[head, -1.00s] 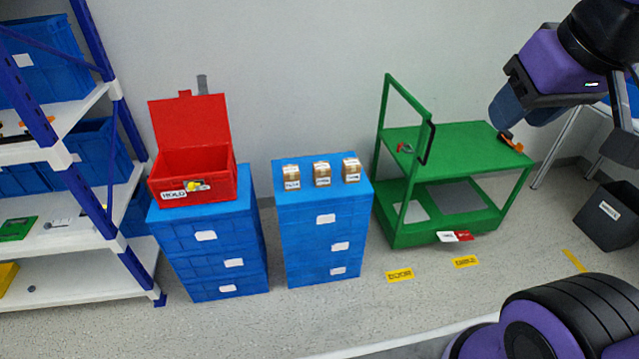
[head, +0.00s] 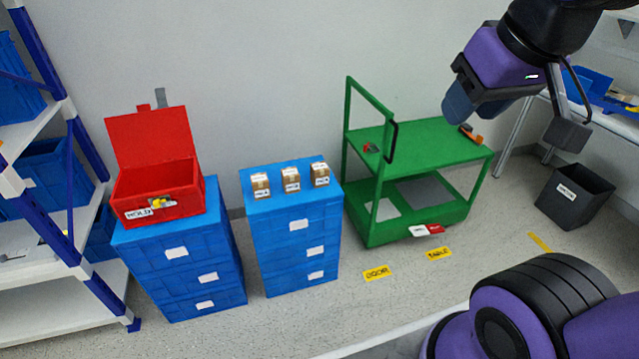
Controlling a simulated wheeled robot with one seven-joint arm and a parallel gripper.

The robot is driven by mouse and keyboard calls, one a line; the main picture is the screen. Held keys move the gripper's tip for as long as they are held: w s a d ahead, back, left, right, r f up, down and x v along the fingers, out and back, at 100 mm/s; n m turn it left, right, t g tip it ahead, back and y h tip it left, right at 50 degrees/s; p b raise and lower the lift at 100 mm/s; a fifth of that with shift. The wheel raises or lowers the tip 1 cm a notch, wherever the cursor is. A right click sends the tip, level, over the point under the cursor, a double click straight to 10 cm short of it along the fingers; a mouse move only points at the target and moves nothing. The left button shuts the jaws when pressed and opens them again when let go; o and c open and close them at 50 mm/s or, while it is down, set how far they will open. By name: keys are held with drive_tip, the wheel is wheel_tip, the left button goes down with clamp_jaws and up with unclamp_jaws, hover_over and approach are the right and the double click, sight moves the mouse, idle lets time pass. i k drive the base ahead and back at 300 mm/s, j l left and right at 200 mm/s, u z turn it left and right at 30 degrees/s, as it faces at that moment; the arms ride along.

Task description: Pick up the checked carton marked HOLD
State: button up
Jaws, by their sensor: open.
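Three small brown cartons stand in a row on the middle blue crate stack (head: 300,228): the left carton (head: 260,186), the middle carton (head: 291,180) and the right carton (head: 320,174). Each has a white label on its front, too small to read, and I cannot tell which is checked. An open red box (head: 160,190) marked HOLD sits on the left blue crate stack (head: 190,268). My gripper (head: 512,122) is open and empty at the upper right, in front of the green cart and well away from the cartons.
The green cart (head: 430,140) with a raised handle stands right of the cartons, with small items on top. A dark bin (head: 575,198) is at the right. Shelving (head: 65,220) stands at the left. Yellow floor labels (head: 377,273) lie before the cart.

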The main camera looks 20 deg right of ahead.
sight(260, 182)
drive_tip(key=i+l+u, duration=0.2)
drive_tip(key=i+u, duration=0.15)
drive_tip(key=i+l+u, duration=0.75)
drive_tip(key=i, duration=0.15)
